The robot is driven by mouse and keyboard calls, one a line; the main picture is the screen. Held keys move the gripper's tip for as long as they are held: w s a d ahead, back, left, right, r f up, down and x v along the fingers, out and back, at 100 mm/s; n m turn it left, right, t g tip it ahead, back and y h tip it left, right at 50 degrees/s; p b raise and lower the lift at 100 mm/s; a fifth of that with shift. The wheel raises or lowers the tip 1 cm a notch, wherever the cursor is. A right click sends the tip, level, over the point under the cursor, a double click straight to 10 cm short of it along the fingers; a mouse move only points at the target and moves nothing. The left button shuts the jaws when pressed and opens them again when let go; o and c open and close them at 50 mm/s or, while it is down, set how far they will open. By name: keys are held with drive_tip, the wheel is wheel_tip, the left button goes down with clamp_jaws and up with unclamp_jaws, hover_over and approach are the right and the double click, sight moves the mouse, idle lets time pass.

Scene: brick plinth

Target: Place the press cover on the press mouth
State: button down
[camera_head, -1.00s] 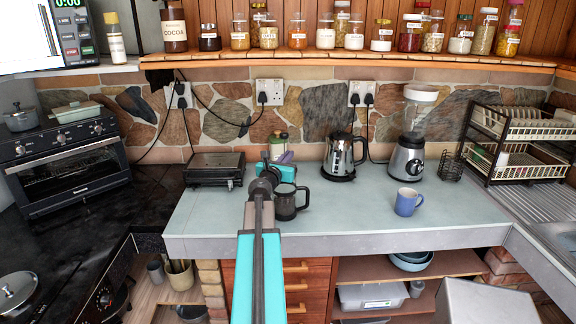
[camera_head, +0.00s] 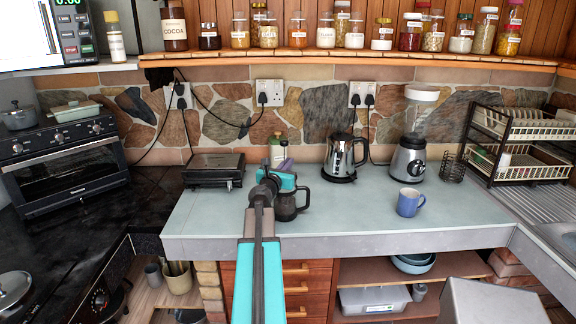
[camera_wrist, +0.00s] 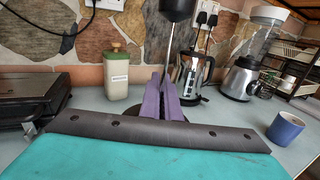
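The press (camera_head: 291,208) is a dark mug-like vessel with a handle, upright on the pale counter; my arm partly covers its left side. My gripper (camera_head: 284,165) is above and slightly behind its mouth in the head view. In the wrist view, the purple fingers (camera_wrist: 164,98) are close together at the lower end of a thin metal rod. The rod belongs to the press cover (camera_wrist: 176,10), whose black knob is cut off by the top edge.
A canister (camera_wrist: 116,71) stands behind my gripper. A steel kettle (camera_head: 342,157), a blender (camera_head: 408,158) and a blue mug (camera_head: 409,203) stand to the right. A dark grill (camera_head: 214,169) is left. The counter's front right is clear.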

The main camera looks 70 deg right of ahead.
drive_tip(key=shift+f, duration=0.15)
drive_tip(key=c, duration=2)
unclamp_jaws()
drive_tip(key=shift+a+b, duration=3.1)
drive_tip(key=shift+a, duration=2.85)
